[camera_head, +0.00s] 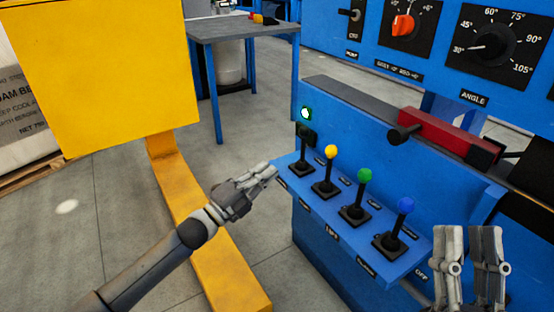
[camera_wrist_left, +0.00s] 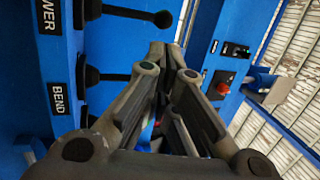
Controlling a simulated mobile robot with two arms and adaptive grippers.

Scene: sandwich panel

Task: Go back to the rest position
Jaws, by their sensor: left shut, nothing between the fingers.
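My left gripper (camera_head: 266,172) is shut and empty in the head view. It hangs in the air just left of the lever shelf of the blue panel (camera_head: 345,222), apart from the levers as far as I can see. In the left wrist view, its fingers (camera_wrist_left: 170,50) come together at the tips. My right gripper (camera_head: 468,232) stands at the lower right with its fingers pointing up, in front of the panel. Its finger opening is unclear from this angle.
A red bar (camera_head: 440,132) lies behind.

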